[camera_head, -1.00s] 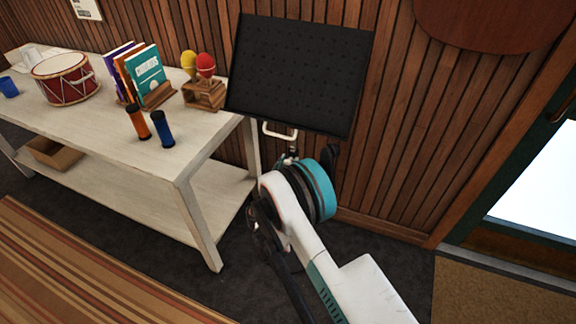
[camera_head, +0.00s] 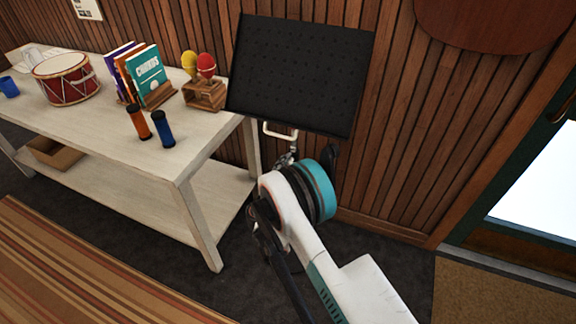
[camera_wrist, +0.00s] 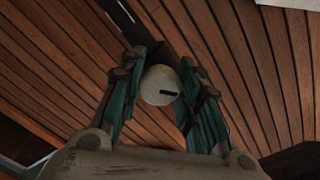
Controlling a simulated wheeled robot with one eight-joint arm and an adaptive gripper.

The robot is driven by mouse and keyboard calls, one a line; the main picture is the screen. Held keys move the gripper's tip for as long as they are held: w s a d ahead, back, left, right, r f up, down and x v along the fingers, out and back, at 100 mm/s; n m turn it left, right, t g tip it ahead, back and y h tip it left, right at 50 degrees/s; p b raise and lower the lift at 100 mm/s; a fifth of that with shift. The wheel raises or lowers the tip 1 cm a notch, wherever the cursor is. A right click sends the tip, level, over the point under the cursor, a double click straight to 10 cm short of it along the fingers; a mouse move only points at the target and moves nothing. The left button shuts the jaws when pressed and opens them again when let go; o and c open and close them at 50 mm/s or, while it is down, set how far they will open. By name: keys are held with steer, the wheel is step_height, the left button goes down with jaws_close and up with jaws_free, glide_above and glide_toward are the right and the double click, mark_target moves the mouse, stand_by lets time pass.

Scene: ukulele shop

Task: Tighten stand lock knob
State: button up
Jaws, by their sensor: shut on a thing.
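The stand's black perforated panel (camera_head: 300,75) is tilted against the slatted wall in the head view, with a cream bracket (camera_head: 281,134) below it. In the wrist view, a pale round knob (camera_wrist: 158,88) with a short dark mark pointing right sits between the green finger pads of my gripper (camera_wrist: 163,78). The fingers are closed around the knob from left and right. In the head view my gripper (camera_head: 287,158) is just below the bracket, largely hidden by my arm, and the knob cannot be made out there.
A whitewashed table (camera_head: 95,125) stands left of the stand, with a drum (camera_head: 67,80), books (camera_head: 148,76), maracas (camera_head: 205,80) and two shakers (camera_head: 161,128) on it. The wooden wall (camera_head: 385,150) is close behind. Dark floor is open right of my arm.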

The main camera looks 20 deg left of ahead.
steer(key=m, duration=0.6)
steer(key=shift+m, duration=0.4)
stand_by(0.3)
steer(key=o, duration=1.1)
steer(key=shift+r, duration=0.1)
